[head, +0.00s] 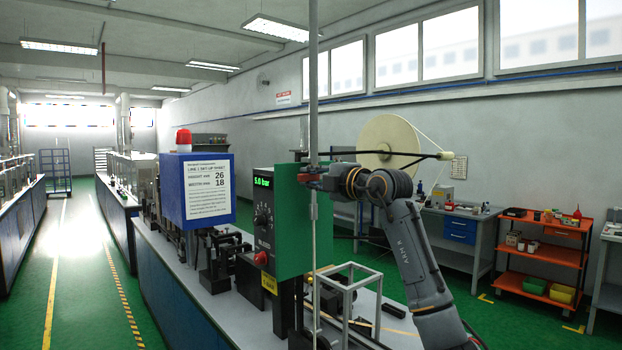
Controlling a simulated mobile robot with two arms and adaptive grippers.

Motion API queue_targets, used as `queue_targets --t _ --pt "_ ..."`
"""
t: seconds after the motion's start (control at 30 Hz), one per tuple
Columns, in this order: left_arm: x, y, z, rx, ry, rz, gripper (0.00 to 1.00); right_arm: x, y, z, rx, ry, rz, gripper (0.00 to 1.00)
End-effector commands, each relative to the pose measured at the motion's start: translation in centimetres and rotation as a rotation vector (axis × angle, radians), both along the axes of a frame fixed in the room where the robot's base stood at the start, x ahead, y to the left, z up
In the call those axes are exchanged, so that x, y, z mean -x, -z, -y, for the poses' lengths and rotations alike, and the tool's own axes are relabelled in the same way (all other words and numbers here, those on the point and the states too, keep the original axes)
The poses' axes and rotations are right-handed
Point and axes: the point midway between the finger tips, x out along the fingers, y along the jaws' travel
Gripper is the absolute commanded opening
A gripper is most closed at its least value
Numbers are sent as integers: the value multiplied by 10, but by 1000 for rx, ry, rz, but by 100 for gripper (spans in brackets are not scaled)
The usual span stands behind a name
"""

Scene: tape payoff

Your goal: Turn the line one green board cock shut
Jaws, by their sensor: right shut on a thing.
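My left gripper is out of view.
A blue-framed machine with a set-up sheet (208,192) and red lamp (183,138) stands left of the board. A large cream reel (389,143) is behind my right arm. An orange shelf cart (541,252) stands at right. The green aisle at left is clear.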

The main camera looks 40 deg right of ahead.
Motion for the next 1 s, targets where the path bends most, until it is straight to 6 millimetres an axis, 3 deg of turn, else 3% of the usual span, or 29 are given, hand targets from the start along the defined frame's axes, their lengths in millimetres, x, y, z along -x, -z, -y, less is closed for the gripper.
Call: queue_targets --t 0.03,0.13,0.53,0.67,1.0 --pt "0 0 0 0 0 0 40 0 -1 0 -5 0 2 21" --pt "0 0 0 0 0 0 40 0 -1 0 -4 0 2 40" --pt "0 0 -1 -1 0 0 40 7 0 1 -1 1 2 40" --pt "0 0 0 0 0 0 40 25 0 3 2 2 2 40" --pt "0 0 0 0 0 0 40 94 1 8 3 2 0 40"
